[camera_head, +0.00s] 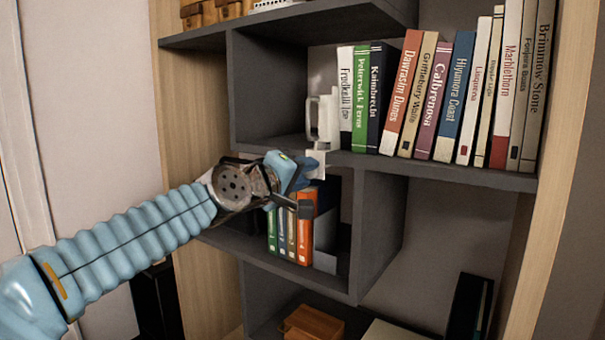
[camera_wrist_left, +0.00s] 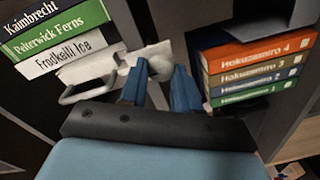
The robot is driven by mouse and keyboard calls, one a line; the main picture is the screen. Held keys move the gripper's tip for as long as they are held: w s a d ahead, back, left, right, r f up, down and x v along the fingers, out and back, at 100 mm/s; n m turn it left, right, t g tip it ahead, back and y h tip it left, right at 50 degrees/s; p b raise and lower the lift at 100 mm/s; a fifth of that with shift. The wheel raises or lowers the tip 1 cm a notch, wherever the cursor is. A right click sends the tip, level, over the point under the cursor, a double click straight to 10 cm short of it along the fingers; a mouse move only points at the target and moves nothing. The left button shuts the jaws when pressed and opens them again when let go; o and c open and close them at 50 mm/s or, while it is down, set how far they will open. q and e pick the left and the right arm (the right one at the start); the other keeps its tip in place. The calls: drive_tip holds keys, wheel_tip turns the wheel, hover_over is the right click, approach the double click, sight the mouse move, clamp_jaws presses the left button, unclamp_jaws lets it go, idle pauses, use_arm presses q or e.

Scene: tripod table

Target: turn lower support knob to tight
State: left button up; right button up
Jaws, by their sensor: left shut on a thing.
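A white clamp-like support (camera_head: 328,118) with a loop handle sits at the edge of the middle shelf, beside the upright books. Its lower part hangs just below the shelf board. My left gripper (camera_head: 303,172) is at this lower part, under the shelf edge. In the wrist view its two blue fingertips (camera_wrist_left: 160,78) are on either side of the knob, shut on it. The knob's marking and turn position are hidden. My right gripper is not in view.
Dark shelf boards (camera_head: 440,171) surround the hand closely. Upright books (camera_head: 430,95) fill the shelf above right. Several smaller books (camera_head: 304,236) stand in the compartment directly below the gripper. An upright divider (camera_head: 378,235) is to the right. Open space lies in front of the shelves.

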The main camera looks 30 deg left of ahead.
use_arm(q)
drive_tip(key=o, duration=1.1)
drive_tip(key=shift+c, duration=0.2)
drive_tip(key=s+b, duration=0.1)
drive_tip(key=s, duration=1.2)
drive_tip(key=shift+s+a+r, duration=0.25)
drive_tip(key=shift+s+a, duration=0.1)
drive_tip(key=shift+a, duration=0.05)
